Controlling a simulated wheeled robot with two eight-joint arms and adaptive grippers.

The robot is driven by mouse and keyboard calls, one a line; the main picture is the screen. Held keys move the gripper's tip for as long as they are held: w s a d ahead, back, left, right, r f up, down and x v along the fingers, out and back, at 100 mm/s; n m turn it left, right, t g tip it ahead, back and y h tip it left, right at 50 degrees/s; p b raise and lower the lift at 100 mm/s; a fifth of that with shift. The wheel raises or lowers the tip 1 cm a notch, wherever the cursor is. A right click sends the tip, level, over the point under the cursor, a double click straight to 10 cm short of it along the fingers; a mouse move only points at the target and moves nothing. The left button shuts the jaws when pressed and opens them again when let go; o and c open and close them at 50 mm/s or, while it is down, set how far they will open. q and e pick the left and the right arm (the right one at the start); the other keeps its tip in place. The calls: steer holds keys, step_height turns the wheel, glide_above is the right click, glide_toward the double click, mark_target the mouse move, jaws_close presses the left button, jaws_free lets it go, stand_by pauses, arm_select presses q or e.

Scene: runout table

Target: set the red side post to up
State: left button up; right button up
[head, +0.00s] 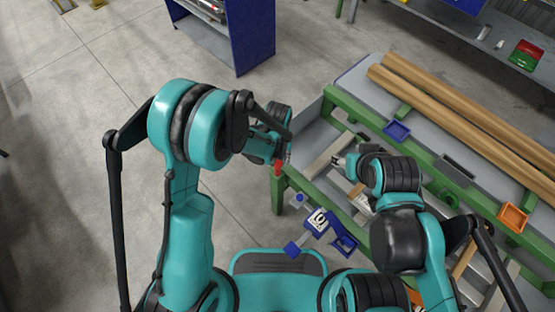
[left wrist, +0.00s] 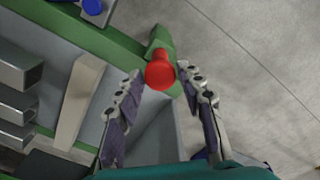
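The red side post (left wrist: 160,72) shows in the left wrist view as a short red cylinder with a round end, at a green bracket on the table frame's edge. In the head view a small part of the post (head: 278,168) shows below my left gripper (head: 284,152), at the table's near left corner. In the left wrist view my left gripper (left wrist: 160,80) is open, one finger on each side of the post, with gaps visible. I cannot tell how the post is set. My right gripper (head: 340,161) is over the table; its fingers are too small to read.
The green-framed runout table (head: 345,103) carries long wooden beams (head: 450,105), a blue tray (head: 397,131) and an orange tray (head: 513,216). A blue device (head: 318,222) is at the table's near side. A blue cabinet (head: 250,35) stands behind. The floor left is clear.

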arm_select(q)
jaws_close()
step_height(320, 180, up, 20)
steer(key=p, duration=1.1)
steer(key=shift+p, duration=0.35)
steer(key=shift+f, duration=0.15)
steer(key=o, duration=0.6)
jaws_free()
step_height(320, 180, up, 12)
steer(key=shift+a, duration=0.1)
